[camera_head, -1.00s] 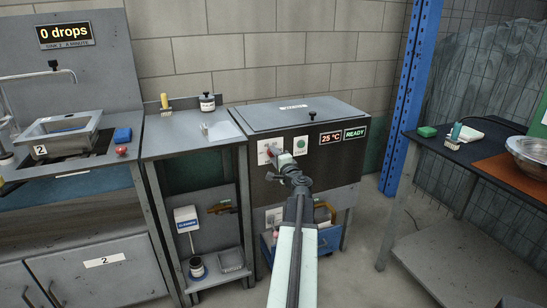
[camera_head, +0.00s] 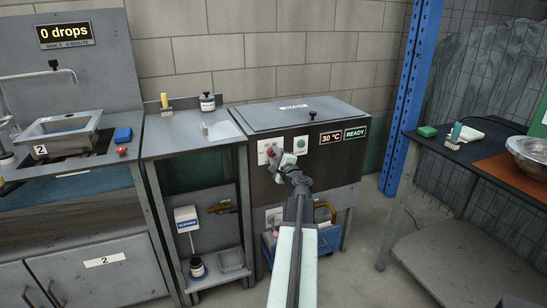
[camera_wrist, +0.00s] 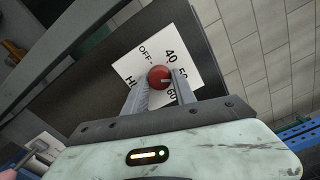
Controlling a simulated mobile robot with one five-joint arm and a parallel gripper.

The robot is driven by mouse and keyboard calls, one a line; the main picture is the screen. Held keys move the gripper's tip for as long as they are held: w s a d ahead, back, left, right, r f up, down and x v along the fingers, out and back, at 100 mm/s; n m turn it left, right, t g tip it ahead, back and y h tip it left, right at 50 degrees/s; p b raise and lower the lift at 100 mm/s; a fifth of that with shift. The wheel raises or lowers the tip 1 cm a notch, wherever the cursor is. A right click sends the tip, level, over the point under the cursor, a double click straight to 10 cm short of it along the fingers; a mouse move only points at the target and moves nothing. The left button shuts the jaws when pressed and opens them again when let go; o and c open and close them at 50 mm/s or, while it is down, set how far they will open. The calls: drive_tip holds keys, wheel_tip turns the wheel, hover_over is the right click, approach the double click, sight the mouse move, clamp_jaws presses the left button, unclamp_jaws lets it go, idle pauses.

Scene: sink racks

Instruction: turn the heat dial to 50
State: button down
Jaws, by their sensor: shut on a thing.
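The heat dial (camera_wrist: 159,76) is a round red knob on a white plate (camera_wrist: 138,66) marked OFF, 40, a partly hidden 50, 60 and HI. My gripper (camera_wrist: 160,88) is shut on the dial, one finger on each side, in the wrist view. In the head view my gripper (camera_head: 275,157) is at the dial plate on the front of the dark tank (camera_head: 330,165), hiding most of the dial. The tank's display (camera_head: 331,137) reads 30 °C, and a sign (camera_head: 355,133) beside it reads READY.
A green button (camera_head: 300,143) sits just right of the dial. A grey side table (camera_head: 190,150) and a sink (camera_head: 62,132) stand to the left. A workbench (camera_head: 460,153) stands to the right, past a blue post (camera_head: 405,90).

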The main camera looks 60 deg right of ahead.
drive_tip(key=shift+w+a, duration=0.1)
drive_tip(key=shift+w, duration=0.05)
drive_tip(key=c, duration=1)
unclamp_jaws()
drive_tip(key=v, duration=0.7)
drive_tip(key=shift+s+a, duration=0.2)
drive_tip(key=shift+s, duration=0.15)
